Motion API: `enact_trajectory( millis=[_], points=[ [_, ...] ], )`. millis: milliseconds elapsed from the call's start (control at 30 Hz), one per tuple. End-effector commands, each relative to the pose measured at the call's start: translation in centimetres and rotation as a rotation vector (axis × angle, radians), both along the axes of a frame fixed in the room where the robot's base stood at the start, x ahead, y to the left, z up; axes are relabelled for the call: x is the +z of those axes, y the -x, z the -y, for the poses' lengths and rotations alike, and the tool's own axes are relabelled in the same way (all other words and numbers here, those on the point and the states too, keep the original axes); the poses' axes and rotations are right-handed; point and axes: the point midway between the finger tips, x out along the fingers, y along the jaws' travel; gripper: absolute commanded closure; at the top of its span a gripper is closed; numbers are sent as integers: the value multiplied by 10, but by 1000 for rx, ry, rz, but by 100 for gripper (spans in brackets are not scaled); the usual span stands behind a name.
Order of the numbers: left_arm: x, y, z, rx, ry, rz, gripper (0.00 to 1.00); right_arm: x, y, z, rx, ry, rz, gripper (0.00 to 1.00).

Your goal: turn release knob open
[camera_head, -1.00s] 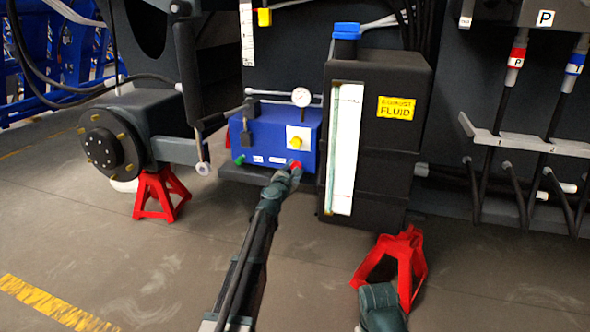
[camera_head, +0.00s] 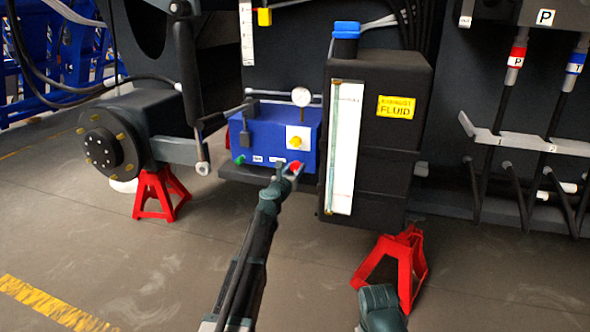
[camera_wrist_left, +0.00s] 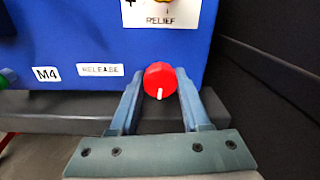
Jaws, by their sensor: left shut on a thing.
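The red release knob (camera_head: 295,165) sits low on the front of the blue box (camera_head: 262,138). In the left wrist view the knob (camera_wrist_left: 160,80) is round, and its white mark points almost straight down. A RELEASE label (camera_wrist_left: 100,70) is on the box to its left. My left gripper (camera_head: 289,170) is shut on the knob, with one finger on each side of it. In the left wrist view the fingers (camera_wrist_left: 159,88) reach up to the knob's edges. Of my right arm, only a rounded dark green part shows at the bottom of the head view; its fingers are not visible.
A tall black fluid tank (camera_head: 385,140) stands close to the right of the box. A pressure gauge (camera_head: 301,97) sits on top of the box, and a yellow RELIEF knob (camera_head: 296,142) is above the red one. Red stands (camera_head: 160,193) (camera_head: 405,262) are on the floor at both sides.

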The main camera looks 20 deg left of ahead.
Motion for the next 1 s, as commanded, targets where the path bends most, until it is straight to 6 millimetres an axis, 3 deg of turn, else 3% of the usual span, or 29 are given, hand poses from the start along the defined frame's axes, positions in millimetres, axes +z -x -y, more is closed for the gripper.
enact_trajectory(
  millis=[600, 633, 767, 1000],
  points=[
    [0, 2, 2, -3, 34, -2, 100, -1, 0, 0, 0, 0, 0, 50],
    [0, 2, 2, -3, 34, -2, 48, -1, 0, 0, 0, 0, 0, 50],
    [0, 2, 1, -2, 34, -1, 24, 0, 0, 0, 0, 0, 0, 50],
    [0, 1, 1, -1, 34, -1, 24, 0, 0, 0, 0, 0, 0, 50]
  ],
)
